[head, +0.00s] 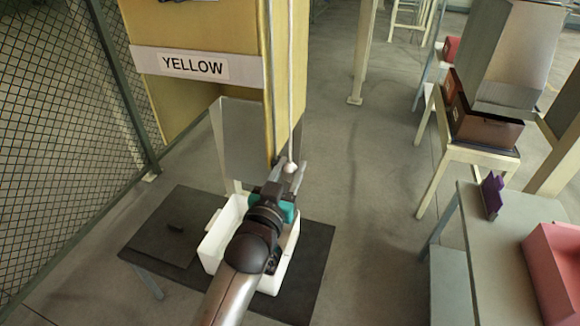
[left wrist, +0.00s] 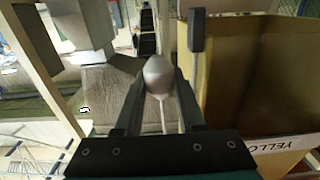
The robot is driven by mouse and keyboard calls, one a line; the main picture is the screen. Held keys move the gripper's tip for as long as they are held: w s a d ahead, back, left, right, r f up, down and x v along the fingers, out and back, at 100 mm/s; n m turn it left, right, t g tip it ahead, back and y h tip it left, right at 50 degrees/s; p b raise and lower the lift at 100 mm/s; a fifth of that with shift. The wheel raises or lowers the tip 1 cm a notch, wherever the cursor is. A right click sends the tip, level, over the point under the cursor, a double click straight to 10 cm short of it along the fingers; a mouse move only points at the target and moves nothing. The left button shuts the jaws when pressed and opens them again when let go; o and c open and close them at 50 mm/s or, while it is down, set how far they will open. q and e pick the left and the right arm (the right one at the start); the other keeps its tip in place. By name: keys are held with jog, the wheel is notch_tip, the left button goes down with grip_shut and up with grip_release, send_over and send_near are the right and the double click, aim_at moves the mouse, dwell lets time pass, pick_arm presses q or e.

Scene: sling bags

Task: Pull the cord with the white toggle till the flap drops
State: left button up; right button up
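The small white toggle (head: 290,168) hangs on a thin pale cord (head: 290,85) in front of the yellow cabinet's right edge. My left gripper (head: 289,165) is around it, fingers spread on either side with gaps showing. In the left wrist view, the toggle (left wrist: 158,76) sits between the dark fingers (left wrist: 160,90), and I see no clear contact. A grey panel (head: 236,140) stands below the yellow cabinet (head: 195,55) marked YELLOW; I cannot tell whether it is the flap. My right gripper is in neither view.
A white open bin (head: 212,245) stands on a dark mat (head: 312,255) under the cabinet, partly hidden by my left arm. A wire fence (head: 55,110) runs at the left. Tables with a brown box (head: 485,128) and a pink bin (head: 555,270) stand at the right.

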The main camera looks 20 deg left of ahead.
pick_arm(q)
jog(key=o, duration=0.4)
jog(key=shift+o, duration=0.2)
jog(key=shift+s, duration=0.1)
jog(key=s, duration=1.5)
jog(key=shift+a, duration=0.3)
jog(key=s+d+f+g+b, duration=0.1)
jog(key=s+f+g+b, duration=0.15)
jog(key=f, duration=1.05)
jog(key=s+d+f+m+g+b, duration=0.1)
jog(key=s+f+g, duration=0.2)
jog(key=f, duration=0.9)
jog(key=s+d+f+g+b, duration=0.1)
jog(key=s+f+g+b, duration=0.15)
jog(key=f, duration=1.05)
jog(key=s+a+f+g+b, duration=0.1)
jog(key=s+a+f+g, duration=0.2)
jog(key=s+f, duration=0.7)
jog(key=s+a+f+m+g+b, duration=0.1)
jog(key=s+a+f+g, duration=0.3)
jog(key=s+f, duration=0.6)
jog(key=s+g+b, duration=0.1)
jog(key=s+g, duration=0.1)
jog(key=shift+s+f+y, duration=0.2)
jog(key=shift+s+y, duration=0.1)
jog(key=shift+s, duration=0.1)
